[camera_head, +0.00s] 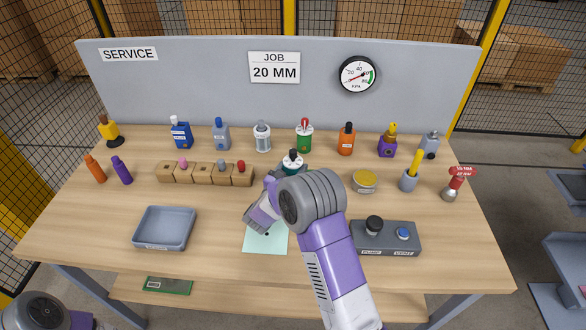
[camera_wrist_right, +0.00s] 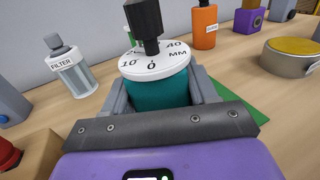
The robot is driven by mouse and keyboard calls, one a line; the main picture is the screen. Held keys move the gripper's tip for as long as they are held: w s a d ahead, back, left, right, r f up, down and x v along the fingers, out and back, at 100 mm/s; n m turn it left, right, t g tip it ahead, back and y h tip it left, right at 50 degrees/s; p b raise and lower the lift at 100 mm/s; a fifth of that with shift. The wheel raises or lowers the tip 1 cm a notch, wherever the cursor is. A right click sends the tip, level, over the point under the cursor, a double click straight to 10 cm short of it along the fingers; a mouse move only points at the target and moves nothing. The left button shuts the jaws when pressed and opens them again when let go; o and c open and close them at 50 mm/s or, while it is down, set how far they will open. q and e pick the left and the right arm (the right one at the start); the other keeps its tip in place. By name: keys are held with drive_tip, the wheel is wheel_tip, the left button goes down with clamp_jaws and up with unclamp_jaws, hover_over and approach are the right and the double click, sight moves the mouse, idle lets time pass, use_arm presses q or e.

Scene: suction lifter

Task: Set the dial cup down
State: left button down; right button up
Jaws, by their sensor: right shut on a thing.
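The dial cup (camera_head: 292,161) is teal with a white dial top and a black knob. In the right wrist view the dial cup (camera_wrist_right: 157,92) stands upright between my fingers, its dial marked 0, 10, 40 and MM. My right gripper (camera_head: 280,181) is shut on it; the wrist view shows the gripper's (camera_wrist_right: 160,98) grey fingers on both sides of the cup. My arm hides part of the cup in the head view. I cannot tell whether its base touches the table. My left gripper is not in view.
A pale green mat (camera_head: 265,241) lies below my right wrist. A dark green patch (camera_wrist_right: 245,103) shows beside the cup. A wooden block rack (camera_head: 205,174), grey tray (camera_head: 164,228), yellow-topped tin (camera_head: 364,181) and button box (camera_head: 385,238) stand around. Several bottles line the back.

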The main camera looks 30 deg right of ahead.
drive_tip(key=o, duration=1.1)
drive_tip(key=shift+f, duration=0.1)
drive_tip(key=shift+a+r, duration=0.1)
drive_tip(key=shift+r, duration=0.15)
drive_tip(key=p+v, duration=0.1)
drive_tip(key=v, duration=1.1)
drive_tip(key=shift+f+p, duration=0.1)
drive_tip(key=shift+p, duration=0.2)
